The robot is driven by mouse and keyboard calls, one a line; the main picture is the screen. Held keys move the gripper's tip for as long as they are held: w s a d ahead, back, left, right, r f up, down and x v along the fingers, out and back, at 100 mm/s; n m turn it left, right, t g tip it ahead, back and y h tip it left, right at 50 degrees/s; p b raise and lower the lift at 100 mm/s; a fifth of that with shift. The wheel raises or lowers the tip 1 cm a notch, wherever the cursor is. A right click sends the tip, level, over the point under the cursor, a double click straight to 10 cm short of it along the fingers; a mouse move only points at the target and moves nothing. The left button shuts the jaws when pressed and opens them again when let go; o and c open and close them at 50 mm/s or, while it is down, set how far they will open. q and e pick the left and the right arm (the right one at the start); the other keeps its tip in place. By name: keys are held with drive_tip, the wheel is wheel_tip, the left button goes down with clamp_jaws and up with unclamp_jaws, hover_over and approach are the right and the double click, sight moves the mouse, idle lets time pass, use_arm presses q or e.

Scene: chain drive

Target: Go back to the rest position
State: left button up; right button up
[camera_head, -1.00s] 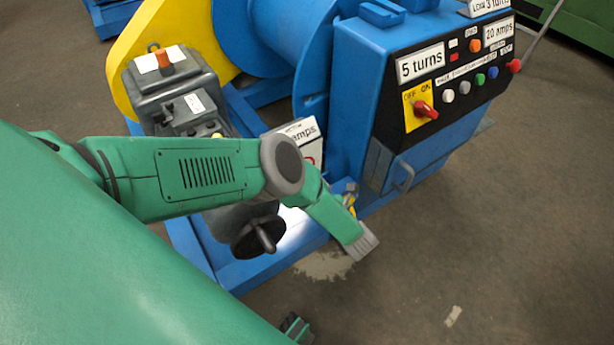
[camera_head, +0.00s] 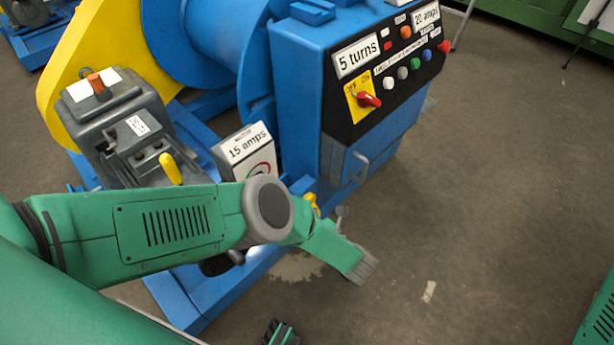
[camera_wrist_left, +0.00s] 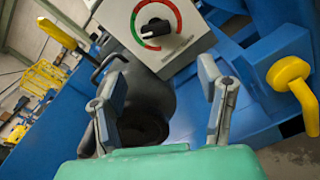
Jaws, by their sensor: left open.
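My left arm enters from the left in the head view and crosses in front of the blue machine (camera_head: 300,90). Beyond the fingers is a grey box with a black knob on a red and green dial (camera_wrist_left: 155,28). In the head view a box labelled "15 amps" (camera_head: 245,147) stands just above the arm.
A yellow handle (camera_wrist_left: 292,80) is close to the right finger in the left wrist view. The control panel with a red switch (camera_head: 368,100) is at upper centre of the head view. A yellow-handled lever (camera_head: 171,168) is behind my forearm.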

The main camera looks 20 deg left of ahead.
use_arm(q)
drive_tip(key=w+d+m+t+h+p, duration=0.1)
drive_tip(key=w+d+m+t+h, duration=0.15)
drive_tip(key=m+h, duration=0.6)
drive_tip(key=w+d+m+t+h, duration=0.2)
drive_tip(key=d+m+t+h, duration=0.15)
drive_tip(key=m, duration=0.95)
drive_tip(key=s+a+r+m+g+h, duration=0.1)
drive_tip(key=s+a+r+m+g, duration=0.2)
drive_tip(key=s+m, duration=0.4)
drive_tip(key=s+a+r+m+g+h+p, duration=0.1)
drive_tip(key=s+a+r+m+g+h, duration=0.1)
drive_tip(key=s+a+m+g, duration=0.3)
drive_tip(key=s+a+r+m+g+h+p, duration=0.1)
drive_tip(key=s+a+r+m+g, duration=0.2)
drive_tip(key=s+m, duration=0.7)
drive_tip(key=s+a+g, duration=0.1)
drive_tip(key=s+a, duration=0.1)
drive_tip(key=s, duration=0.5)
drive_tip(key=shift+s+a+r+h, duration=0.3)
drive_tip(key=shift+a+r, duration=0.1)
